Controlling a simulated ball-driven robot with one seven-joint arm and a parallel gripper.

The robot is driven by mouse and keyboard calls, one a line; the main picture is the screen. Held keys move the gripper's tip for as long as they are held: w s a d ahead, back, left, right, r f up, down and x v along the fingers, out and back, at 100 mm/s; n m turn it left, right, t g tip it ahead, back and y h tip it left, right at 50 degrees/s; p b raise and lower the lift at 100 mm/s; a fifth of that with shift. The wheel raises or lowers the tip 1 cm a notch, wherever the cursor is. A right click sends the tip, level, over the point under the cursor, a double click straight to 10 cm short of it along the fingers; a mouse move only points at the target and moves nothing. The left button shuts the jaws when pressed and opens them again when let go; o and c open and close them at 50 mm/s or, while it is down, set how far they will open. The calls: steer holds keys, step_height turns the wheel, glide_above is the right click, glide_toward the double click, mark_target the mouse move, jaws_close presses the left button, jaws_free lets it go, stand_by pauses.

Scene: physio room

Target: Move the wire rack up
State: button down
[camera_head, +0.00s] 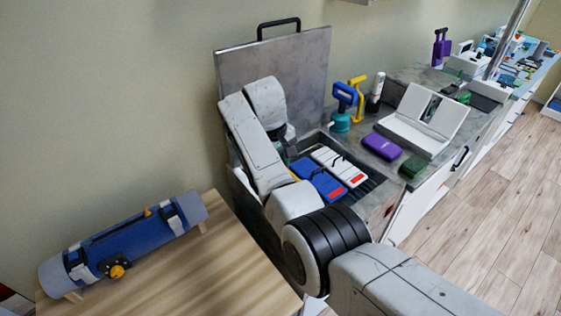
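The wire rack (373,186) appears as dark slats inside an open well in the counter. A blue box and a white box, each with a red patch and a dark handle, lie over it and hide most of it. My arm reaches over the left side of the well and bends down there. My gripper (286,143) is at the arm's dark end, at the well's back left. Its fingers are hidden behind my own arm links, so I cannot tell whether they touch the rack.
A raised grey lid (270,70) with a black handle stands behind the well. A teal and blue pump (343,108), a purple case (382,146), a green block (412,167) and an open white case (425,120) stand to the right. A blue cylinder (125,240) lies on the wooden table (215,270).

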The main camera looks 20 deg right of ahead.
steer(key=shift+w+r, duration=0.15)
steer(key=shift+r, duration=0.3)
steer(key=c, duration=1.4)
jaws_free()
steer(key=shift+f, duration=0.1)
steer(key=r, duration=0.3)
steer(key=a+r+b, duration=0.1)
steer(key=r, duration=0.3)
steer(key=a+r+b, duration=0.1)
steer(key=r, duration=0.2)
steer(key=shift+s+r, duration=0.25)
steer(key=shift+s, duration=0.15)
